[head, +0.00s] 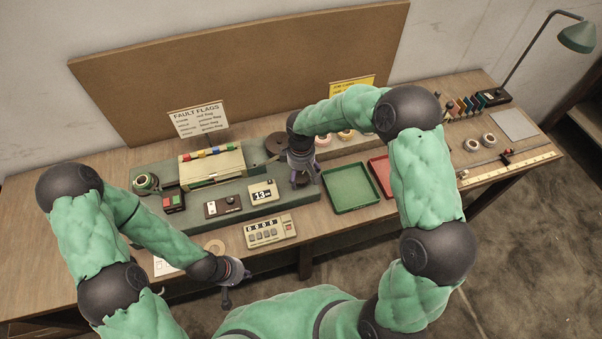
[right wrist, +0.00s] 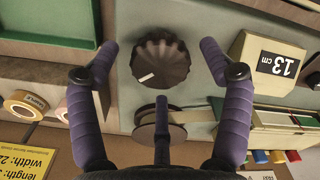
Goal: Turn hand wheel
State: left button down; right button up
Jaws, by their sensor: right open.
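The hand wheel (right wrist: 160,62) is a dark, scalloped round knob with a small white mark, seen from above in the right wrist view. My right gripper (right wrist: 158,48) is open above it, with one purple finger on each side and a third finger below it in the picture. I see no clear contact with the wheel. In the head view my right gripper (head: 304,180) points down at the right end of the grey-green machine (head: 225,212) and hides the wheel. My left gripper (head: 229,292) hangs by the table's front edge, away from the machine; its fingers are unclear.
A length box reading 13 cm (head: 263,192) stands left of my right gripper, and a brown spool (head: 276,143) is behind it. Green (head: 350,188) and red (head: 381,175) trays lie to the right. A counter box (head: 270,231) sits in front.

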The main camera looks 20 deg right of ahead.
aim_at(301, 176)
notch_tip(301, 176, up, 12)
jog(key=shift+f, duration=0.15)
dwell(1.2)
